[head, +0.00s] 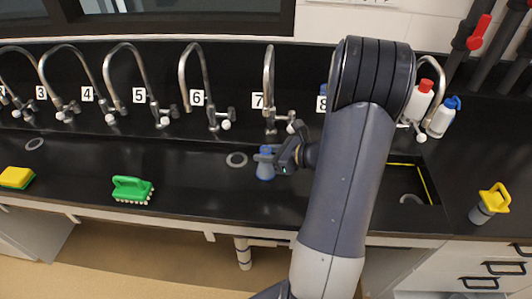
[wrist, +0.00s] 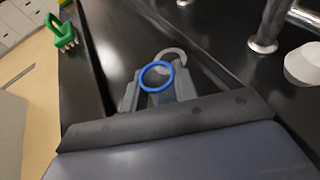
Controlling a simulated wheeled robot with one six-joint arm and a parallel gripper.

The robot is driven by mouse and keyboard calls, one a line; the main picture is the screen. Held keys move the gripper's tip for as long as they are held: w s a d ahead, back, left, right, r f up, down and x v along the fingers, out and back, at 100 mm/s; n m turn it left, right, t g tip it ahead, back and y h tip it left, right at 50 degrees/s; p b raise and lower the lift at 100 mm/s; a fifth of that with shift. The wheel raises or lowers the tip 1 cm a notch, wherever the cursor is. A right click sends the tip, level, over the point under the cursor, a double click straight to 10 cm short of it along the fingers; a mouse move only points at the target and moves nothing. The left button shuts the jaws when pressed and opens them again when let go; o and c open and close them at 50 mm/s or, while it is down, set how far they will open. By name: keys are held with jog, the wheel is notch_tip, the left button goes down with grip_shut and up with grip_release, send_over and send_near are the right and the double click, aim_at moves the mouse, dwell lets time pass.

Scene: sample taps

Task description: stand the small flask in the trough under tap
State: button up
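The small flask (head: 265,169) is blue and upright at the black trough (head: 190,160), in front of tap 7 (head: 269,85) and right of a round drain (head: 236,160). In the wrist view its blue rim (wrist: 157,77) shows as a ring with the body below it. My gripper (head: 268,157) comes from the right, with its fingers (wrist: 157,95) on either side of the flask, seemingly touching it. The flask's base is partly hidden, and I cannot tell whether it touches the trough floor. The task line names no tap number.
Several numbered curved taps line the back wall, including tap 6 (head: 198,80) and tap 5 (head: 140,80). A green brush (head: 132,188) and a yellow sponge (head: 16,177) lie at left. Bottles (head: 440,118) and a yellow-topped item (head: 490,203) stand at right.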

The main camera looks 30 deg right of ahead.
jog(key=o, duration=0.4)
jog(key=shift+r, duration=0.1)
jog(key=shift+r+p, duration=0.2)
jog(key=shift+p, duration=0.1)
jog(key=b+v, duration=0.1)
jog(key=v, duration=1.1)
jog(key=shift+f, duration=0.2)
